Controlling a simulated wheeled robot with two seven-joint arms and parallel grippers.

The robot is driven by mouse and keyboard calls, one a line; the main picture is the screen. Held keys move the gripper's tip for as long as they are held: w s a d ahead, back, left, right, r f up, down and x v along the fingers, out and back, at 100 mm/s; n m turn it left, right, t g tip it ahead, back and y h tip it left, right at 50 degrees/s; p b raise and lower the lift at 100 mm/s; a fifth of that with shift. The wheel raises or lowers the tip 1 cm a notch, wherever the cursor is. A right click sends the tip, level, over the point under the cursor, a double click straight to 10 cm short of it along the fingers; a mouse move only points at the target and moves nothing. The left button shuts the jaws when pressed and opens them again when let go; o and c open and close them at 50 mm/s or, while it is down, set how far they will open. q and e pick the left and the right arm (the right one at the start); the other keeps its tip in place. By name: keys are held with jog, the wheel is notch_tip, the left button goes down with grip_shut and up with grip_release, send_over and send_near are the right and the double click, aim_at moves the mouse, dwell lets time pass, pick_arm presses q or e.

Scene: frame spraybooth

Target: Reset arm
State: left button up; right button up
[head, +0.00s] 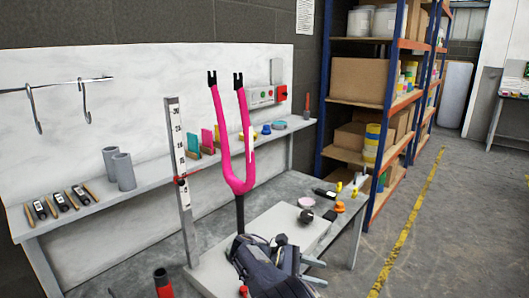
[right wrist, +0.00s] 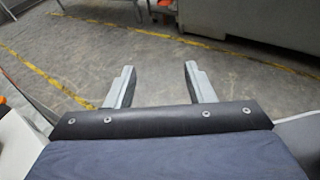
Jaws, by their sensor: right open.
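My right gripper (head: 318,272) is at the bottom of the head view, in front of the right part of the bench. Its two pale fingers stand apart with nothing between them; they also show in the right wrist view (right wrist: 159,88), over bare floor. A pink bicycle fork (head: 236,188) stands upright on a stand on the bench, its two dark ends pointing up. The right arm is in front of the foot of the stand and hides part of it. My left gripper is in neither view.
A grey bench (head: 345,235) carries a white block (head: 303,225), an upright scale (head: 178,160) and small coloured parts. A shelf rack (head: 385,95) with boxes stands behind right. The floor (head: 455,235) at right is clear.

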jog(key=s+d+m+y+b, duration=0.4)
jog(key=s+d+m+y, duration=0.4)
jog(key=s+d+y, duration=0.5)
jog(key=s+a+f+m+t+y+b, duration=0.1)
jog(key=s+a+m+t+y+b, duration=0.25)
jog(key=s, duration=0.75)
jog(key=s+a+f+m+t+y+b, duration=0.15)
jog(key=s+a+m+t, duration=0.35)
jog(key=s, duration=0.6)
notch_tip(320, 180, up, 22)
jog(key=d+m+g+p, duration=0.1)
jog(key=d+p, duration=0.1)
jog(key=p, duration=2)
jog(key=shift+w, duration=0.2)
